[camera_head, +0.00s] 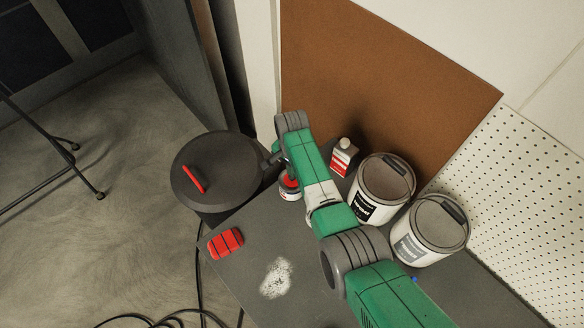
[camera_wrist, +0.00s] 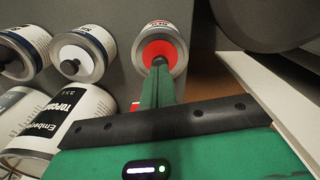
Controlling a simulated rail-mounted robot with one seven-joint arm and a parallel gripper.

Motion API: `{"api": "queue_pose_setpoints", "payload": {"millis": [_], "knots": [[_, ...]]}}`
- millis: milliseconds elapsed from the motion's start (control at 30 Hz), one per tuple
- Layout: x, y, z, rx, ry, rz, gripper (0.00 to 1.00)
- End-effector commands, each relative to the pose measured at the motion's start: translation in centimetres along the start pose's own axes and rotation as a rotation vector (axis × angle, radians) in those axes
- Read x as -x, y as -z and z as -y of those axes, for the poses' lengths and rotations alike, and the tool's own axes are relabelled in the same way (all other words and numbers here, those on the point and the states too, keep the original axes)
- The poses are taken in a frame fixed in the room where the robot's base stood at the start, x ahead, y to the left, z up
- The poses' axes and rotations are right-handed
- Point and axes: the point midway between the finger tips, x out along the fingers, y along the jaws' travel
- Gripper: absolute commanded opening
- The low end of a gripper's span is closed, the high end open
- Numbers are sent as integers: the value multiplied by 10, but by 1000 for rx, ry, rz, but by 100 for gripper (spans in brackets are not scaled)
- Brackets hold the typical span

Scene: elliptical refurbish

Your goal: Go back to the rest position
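My gripper shows in the wrist view (camera_wrist: 158,66), its narrow green fingers together at the middle of the dark bar, with nothing visible between them. The fingertips overlap the red top of a small silver-rimmed can (camera_wrist: 160,48); I cannot tell whether they touch it. In the head view my green arm reaches from the lower right over the grey table (camera_head: 245,285), bent down at its far end. The gripper itself is mostly hidden there, beside a small red-and-white can (camera_head: 290,194).
Two paint cans (camera_head: 370,205) (camera_head: 414,245) stand close right of my arm, with a red-and-white bottle (camera_head: 342,160) behind. A red block (camera_head: 225,243) and a white patch (camera_head: 276,278) lie on the front table.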

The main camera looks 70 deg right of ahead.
Motion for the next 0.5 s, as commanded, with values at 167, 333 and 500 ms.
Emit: {"api": "queue_pose_setpoints", "payload": {"millis": [167,333,500], "knots": [[-7,0,0,0,0,0,0],[-12,0,0,0,0,0,0],[-11,0,0,0,0,0,0]]}}
